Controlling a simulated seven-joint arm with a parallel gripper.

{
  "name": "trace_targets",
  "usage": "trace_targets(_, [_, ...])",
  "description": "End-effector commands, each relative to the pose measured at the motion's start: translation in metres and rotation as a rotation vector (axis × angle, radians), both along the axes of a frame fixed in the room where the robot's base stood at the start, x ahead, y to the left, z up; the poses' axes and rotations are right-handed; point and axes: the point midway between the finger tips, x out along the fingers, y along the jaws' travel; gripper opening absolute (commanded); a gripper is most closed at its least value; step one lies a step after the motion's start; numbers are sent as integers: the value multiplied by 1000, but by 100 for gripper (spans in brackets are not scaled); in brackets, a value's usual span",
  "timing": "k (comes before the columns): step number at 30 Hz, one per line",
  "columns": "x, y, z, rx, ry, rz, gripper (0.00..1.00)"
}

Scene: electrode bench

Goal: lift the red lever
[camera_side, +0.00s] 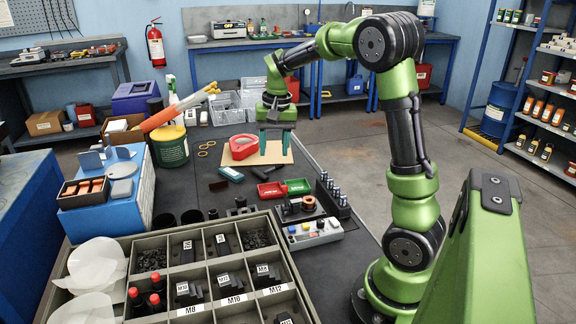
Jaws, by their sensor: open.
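My gripper (276,151) points down over a tan board (272,160) on the dark bench, its two teal fingers apart with nothing visible between them. A red rounded piece (243,147) with an opening in its top sits on the board, just left of my gripper and apart from it in the picture. I cannot tell whether this piece is or carries the red lever. No other clear lever shape shows, and the gripper hides part of the board behind it.
A red tray (270,191) and a green tray (298,186) lie in front of the board. A control box with colored buttons (314,233) and a compartment case (175,236) stand nearer. Clear trays (228,103) are behind.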

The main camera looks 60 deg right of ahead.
Motion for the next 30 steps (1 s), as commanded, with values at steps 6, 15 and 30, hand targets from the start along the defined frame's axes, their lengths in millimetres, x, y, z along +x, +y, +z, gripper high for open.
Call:
trace_targets(6, [-13,42,11,17,-96,106,48])
trace_targets(15, [-37,96,26,23,-224,238,48])
trace_targets(30, [-93,174,40,-10,-435,460,48])
